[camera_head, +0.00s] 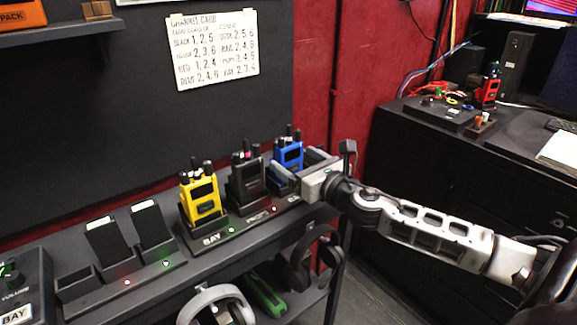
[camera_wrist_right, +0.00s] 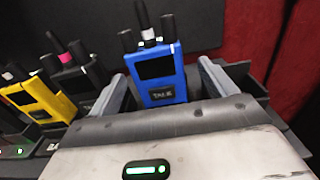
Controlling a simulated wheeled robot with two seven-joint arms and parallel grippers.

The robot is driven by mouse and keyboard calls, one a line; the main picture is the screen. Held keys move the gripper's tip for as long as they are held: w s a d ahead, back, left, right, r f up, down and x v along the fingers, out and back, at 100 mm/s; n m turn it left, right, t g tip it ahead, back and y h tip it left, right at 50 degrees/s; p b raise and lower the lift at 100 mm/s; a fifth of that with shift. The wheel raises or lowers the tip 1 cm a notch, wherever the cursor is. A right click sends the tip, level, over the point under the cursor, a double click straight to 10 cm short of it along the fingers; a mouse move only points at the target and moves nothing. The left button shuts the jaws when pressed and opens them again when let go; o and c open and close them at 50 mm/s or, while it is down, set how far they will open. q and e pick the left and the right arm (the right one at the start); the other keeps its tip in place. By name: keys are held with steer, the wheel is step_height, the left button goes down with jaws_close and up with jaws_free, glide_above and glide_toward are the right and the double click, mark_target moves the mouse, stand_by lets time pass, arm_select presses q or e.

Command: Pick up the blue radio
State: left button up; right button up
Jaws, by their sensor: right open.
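The blue radio (camera_head: 288,154) stands upright in the rightmost slot of the charging dock (camera_head: 238,226) on the shelf. In the right wrist view the blue radio (camera_wrist_right: 158,76) stands between the two fingers of my right gripper (camera_wrist_right: 160,88), with its lower part hidden by the gripper body. My right gripper (camera_head: 296,178) is open around or just in front of the radio. I cannot tell whether the fingers touch it. My left gripper is not in view.
A black radio (camera_head: 246,182) and a yellow radio (camera_head: 201,197) stand in the dock left of the blue one. Two dark devices (camera_head: 106,242) sit in another dock further left. Headphones (camera_head: 312,256) hang below the shelf edge. A white card (camera_head: 212,48) is on the wall.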

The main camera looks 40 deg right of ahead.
steer(key=w, duration=0.3)
steer(key=w+p, duration=0.1)
steer(key=w, duration=0.1)
steer(key=shift+a+f, duration=0.25)
steer(key=shift+f, duration=0.05)
steer(key=c, duration=1.2)
